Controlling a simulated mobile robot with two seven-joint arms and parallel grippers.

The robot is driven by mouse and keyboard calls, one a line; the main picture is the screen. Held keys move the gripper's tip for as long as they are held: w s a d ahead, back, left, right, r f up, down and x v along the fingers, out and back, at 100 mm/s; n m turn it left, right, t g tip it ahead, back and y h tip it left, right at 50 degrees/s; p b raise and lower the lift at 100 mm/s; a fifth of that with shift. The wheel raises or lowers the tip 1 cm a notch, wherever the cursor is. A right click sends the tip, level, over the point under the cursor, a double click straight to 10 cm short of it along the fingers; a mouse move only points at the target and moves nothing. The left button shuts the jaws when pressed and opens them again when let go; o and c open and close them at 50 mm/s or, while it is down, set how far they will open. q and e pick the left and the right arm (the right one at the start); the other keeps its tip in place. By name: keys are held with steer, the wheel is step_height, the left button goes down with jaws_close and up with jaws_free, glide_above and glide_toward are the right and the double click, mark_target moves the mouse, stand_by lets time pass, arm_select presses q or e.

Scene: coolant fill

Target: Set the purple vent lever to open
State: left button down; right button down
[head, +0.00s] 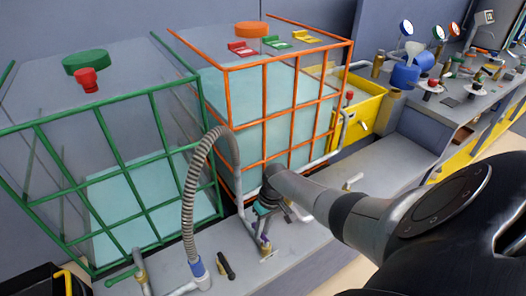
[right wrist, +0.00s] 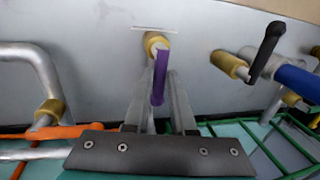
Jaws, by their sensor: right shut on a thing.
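The purple vent lever (right wrist: 159,76) sticks out from a brass valve fitting (right wrist: 154,42) in the right wrist view. It points down the picture, between the two fingers of my right gripper (right wrist: 157,92), which is shut on it. In the head view my right gripper (head: 266,205) reaches down to the pipework at the foot of the orange-framed tank (head: 292,110). There a small purple part (head: 264,239) shows just below the fingers, mostly hidden by my gripper. My left gripper is in neither view.
A green-framed tank (head: 105,135) stands left. A ribbed grey hose (head: 190,190) arches close to my right gripper. A black lever (right wrist: 267,50) and blue hose end (right wrist: 297,80) lie right of the purple lever. A yellow bin (head: 365,100) stands behind my right arm.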

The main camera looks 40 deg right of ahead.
steer(key=shift+s+a+f, duration=0.1)
steer(key=shift+s+a, duration=0.05)
steer(key=c, duration=0.8)
jaws_free()
steer(key=shift+o, duration=0.2)
steer(key=shift+d+r+p, duration=0.2)
steer(key=shift+r+p, duration=0.15)
steer(key=shift+r, duration=0.3)
step_height(320, 180, up, 14)
steer(key=d+p, duration=0.2)
steer(key=p, duration=0.3)
steer(key=shift+s+d+f, duration=0.15)
steer(key=shift+d, duration=0.2)
